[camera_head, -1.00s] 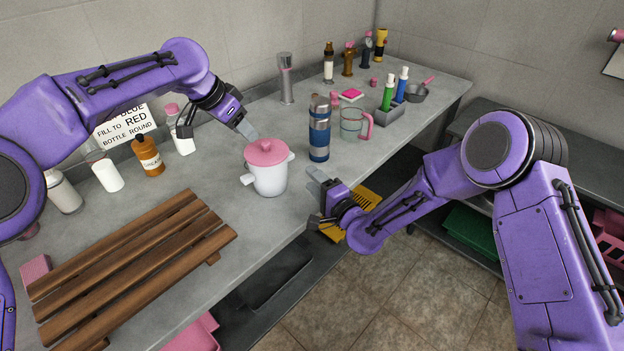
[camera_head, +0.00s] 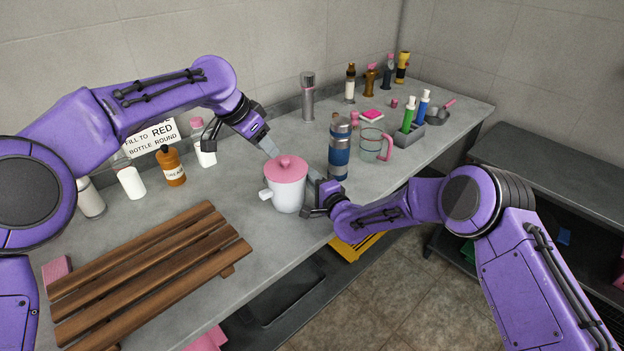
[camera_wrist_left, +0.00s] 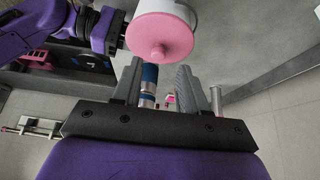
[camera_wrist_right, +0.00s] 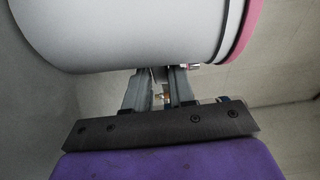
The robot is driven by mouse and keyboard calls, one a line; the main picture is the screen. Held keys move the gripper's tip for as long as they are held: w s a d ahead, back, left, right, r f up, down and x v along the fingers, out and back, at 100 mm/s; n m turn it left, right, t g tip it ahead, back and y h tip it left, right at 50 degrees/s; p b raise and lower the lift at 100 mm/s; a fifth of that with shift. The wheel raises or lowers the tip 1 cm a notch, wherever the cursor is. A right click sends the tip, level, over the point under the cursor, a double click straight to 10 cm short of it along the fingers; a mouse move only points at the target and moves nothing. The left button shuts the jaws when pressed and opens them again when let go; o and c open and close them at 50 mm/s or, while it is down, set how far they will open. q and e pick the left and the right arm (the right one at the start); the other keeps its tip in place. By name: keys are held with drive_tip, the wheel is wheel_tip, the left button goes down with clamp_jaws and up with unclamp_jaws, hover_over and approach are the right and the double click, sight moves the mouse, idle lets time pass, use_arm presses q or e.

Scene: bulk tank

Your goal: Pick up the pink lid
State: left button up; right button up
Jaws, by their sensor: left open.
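The pink lid (camera_head: 286,168) sits on a white pot (camera_head: 287,193) near the front edge of the counter. The lid with its round knob also shows in the left wrist view (camera_wrist_left: 163,38). My left gripper (camera_head: 271,148) is open and empty, just behind and above the lid, apart from it. My right gripper (camera_head: 316,183) is at the pot's right side, where a handle is hidden. In the right wrist view, its fingers (camera_wrist_right: 160,88) reach the pot wall (camera_wrist_right: 130,35), a narrow gap between them. I cannot tell whether they hold the handle.
A blue-and-silver flask (camera_head: 340,150) stands close right of the pot, with a glass cup with a pink handle (camera_head: 373,145) beyond. A wooden slatted rack (camera_head: 150,270) lies left. Bottles (camera_head: 171,166) line the wall behind. Bare counter (camera_head: 235,190) lies between rack and pot.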

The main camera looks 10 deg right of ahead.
sight(285, 159)
use_arm(q)
drive_tip(key=shift+o, duration=0.3)
use_arm(e)
clamp_jaws()
use_arm(q)
drive_tip(key=shift+o, duration=0.8)
drive_tip(key=d, duration=0.1)
drive_tip(key=d+r, duration=0.1)
drive_tip(key=s+d+r, duration=0.1)
drive_tip(key=shift+d+m, duration=0.2)
drive_tip(key=shift+m, duration=0.2)
use_arm(e)
drive_tip(key=shift+a, duration=0.1)
drive_tip(key=shift+d, duration=0.2)
drive_tip(key=shift+a, duration=0.15)
use_arm(q)
drive_tip(key=w+f+n+y, duration=0.1)
drive_tip(key=f+n, duration=0.1)
drive_tip(key=n, duration=0.1)
drive_tip(key=w+f+n+y, duration=0.1)
drive_tip(key=f+n, duration=0.2)
drive_tip(key=w+d+f+n+y, duration=0.1)
drive_tip(key=f+n, duration=0.2)
drive_tip(key=shift+w+d+t+y, duration=0.1)
drive_tip(key=shift+w+t+y, duration=0.2)
drive_tip(key=shift+w+t, duration=0.1)
